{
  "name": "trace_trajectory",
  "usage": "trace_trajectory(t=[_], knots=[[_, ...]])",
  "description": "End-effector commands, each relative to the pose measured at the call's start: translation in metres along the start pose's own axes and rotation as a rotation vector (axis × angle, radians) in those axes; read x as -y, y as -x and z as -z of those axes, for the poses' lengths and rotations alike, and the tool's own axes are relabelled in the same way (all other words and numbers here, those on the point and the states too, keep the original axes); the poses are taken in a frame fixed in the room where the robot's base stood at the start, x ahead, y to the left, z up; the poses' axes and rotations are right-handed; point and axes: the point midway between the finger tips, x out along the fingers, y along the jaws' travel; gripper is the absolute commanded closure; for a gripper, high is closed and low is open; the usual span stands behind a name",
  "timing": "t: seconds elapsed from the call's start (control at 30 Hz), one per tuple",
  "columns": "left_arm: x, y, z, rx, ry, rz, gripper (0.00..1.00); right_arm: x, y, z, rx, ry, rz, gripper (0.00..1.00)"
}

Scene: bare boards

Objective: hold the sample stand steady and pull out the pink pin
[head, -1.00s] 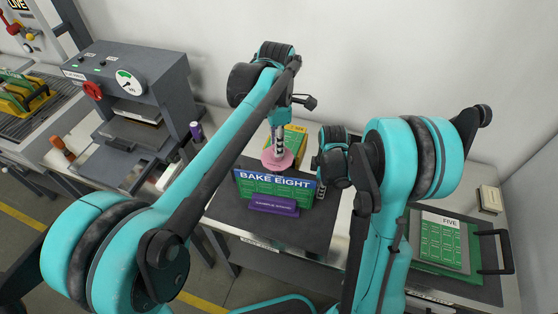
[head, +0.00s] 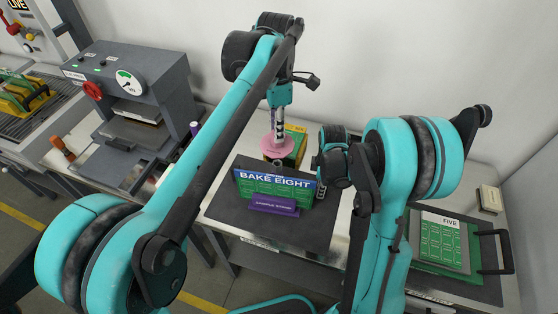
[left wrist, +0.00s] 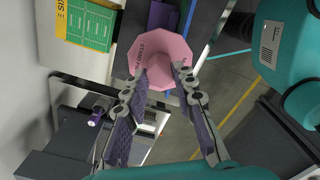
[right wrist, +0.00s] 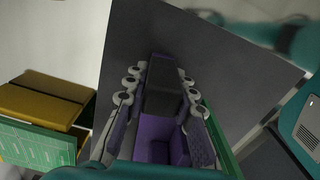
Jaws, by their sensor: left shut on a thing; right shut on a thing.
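The purple sample stand (head: 274,206) is on the dark mat and holds an upright green board (head: 275,187) labelled BAKE EIGHT. My right gripper (head: 321,184) is shut at the stand's right end; in the right wrist view a purple part of the stand (right wrist: 157,138) lies between the fingers (right wrist: 160,75). The pink pin (head: 277,148) has a wide flange and hangs below my left gripper (head: 279,134), behind and above the board. In the left wrist view the fingers (left wrist: 170,75) are shut on the pin (left wrist: 152,52). Its lower end is hidden there.
A yellow and green block (head: 295,142) stands just behind the pin. A grey press (head: 128,100) is at the left. A tray with a board marked FIVE (head: 445,240) lies at the right. The dark mat (head: 235,222) has bare room in front.

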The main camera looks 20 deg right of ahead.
Motion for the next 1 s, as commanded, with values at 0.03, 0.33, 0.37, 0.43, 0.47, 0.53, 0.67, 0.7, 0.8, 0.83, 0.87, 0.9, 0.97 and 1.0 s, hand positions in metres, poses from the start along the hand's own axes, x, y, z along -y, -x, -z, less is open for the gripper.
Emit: trace_trajectory(t=[0.03,0.33,0.37,0.43,0.47,0.53,0.67,0.7,0.8,0.83,0.87,0.9,0.97,1.0], knots=[[0.0,0.001,0.0,0.0,0.0,0.0,1.0,0.0,0.0,0.0,0.0,0.0,0.0,1.0],[0.0,0.0,0.0,0.0,0.0,0.0,1.0,0.0,0.0,0.0,0.0,0.0,0.0,0.51],[0.0,0.0,0.0,0.0,0.0,0.0,1.0,0.0,0.0,0.0,0.0,0.0,0.0,0.51],[0.0,0.0,0.0,0.0,0.0,0.0,1.0,0.0,0.0,0.0,0.0,0.0,0.0,0.51],[0.0,0.0,0.0,0.0,0.0,0.0,1.0,0.0,0.0,0.0,0.0,0.0,0.0,0.51],[0.0,0.0,0.0,0.0,0.0,0.0,1.0,0.0,0.0,0.0,0.0,0.0,0.0,0.51],[0.0,0.0,0.0,0.0,0.0,0.0,1.0,0.0,0.004,0.0,0.0,0.0,0.0,0.51],[0.0,0.0,0.0,0.0,0.0,0.0,1.0,0.0,0.007,0.0,0.0,0.0,0.0,0.51],[0.0,0.0,0.0,0.0,0.0,0.0,1.0,0.0,0.023,0.0,0.0,0.0,0.0,0.51],[0.0,0.0,0.0,0.0,0.0,0.0,1.0,0.001,0.029,0.0,0.0,0.0,0.0,0.51],[0.0,0.0,0.0,0.0,0.0,0.0,1.0,0.001,0.035,0.0,0.0,0.0,0.0,0.51],[0.0,0.0,0.0,0.0,0.0,0.0,1.0,0.0,0.045,0.0,0.0,0.0,0.0,0.51],[0.0,0.0,0.0,0.0,0.0,0.0,1.0,0.001,0.058,0.0,0.0,0.0,0.0,0.51],[0.0,0.0,0.0,0.0,0.0,0.0,1.0,0.001,0.067,0.0,0.0,0.0,0.0,0.51]])
